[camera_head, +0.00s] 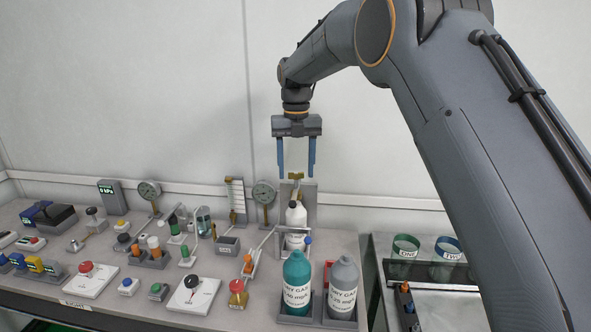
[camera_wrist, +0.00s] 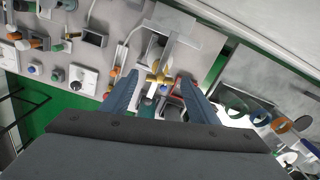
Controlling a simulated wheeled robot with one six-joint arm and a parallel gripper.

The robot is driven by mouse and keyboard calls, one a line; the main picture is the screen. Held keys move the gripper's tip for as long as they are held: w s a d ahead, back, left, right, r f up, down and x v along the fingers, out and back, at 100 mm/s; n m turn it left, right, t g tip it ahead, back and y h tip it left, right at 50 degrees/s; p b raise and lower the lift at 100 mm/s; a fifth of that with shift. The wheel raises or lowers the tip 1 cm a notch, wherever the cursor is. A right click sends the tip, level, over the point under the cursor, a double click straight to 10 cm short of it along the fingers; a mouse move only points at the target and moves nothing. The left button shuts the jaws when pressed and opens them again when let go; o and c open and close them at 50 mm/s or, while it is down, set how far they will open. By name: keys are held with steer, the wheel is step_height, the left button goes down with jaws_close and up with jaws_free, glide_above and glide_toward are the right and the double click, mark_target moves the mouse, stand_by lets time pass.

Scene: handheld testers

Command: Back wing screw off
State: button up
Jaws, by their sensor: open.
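A brass wing screw (camera_head: 296,176) sits at the top of a grey upright stand (camera_head: 309,196) at the back of the bench, above a white bottle (camera_head: 296,214). My gripper (camera_head: 297,170) points straight down over it with its two blue fingers apart. In the head view the fingertips are near the height of the wings, one on each side. In the wrist view the brass wing screw (camera_wrist: 159,75) shows between the fingertips, and I cannot tell any contact. The threaded part is hidden.
A teal gas bottle (camera_head: 297,284) and a grey one (camera_head: 343,288) stand in front. Dial gauges (camera_head: 264,192) and small testers crowd the left. Two labelled tubs (camera_head: 405,247) stand on the right table. The wall is close behind the stand.

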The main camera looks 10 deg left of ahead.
mark_target(296, 175)
step_height(296, 175, up, 7)
steer(key=shift+r+b, duration=0.2)
steer(key=shift+b, duration=0.6)
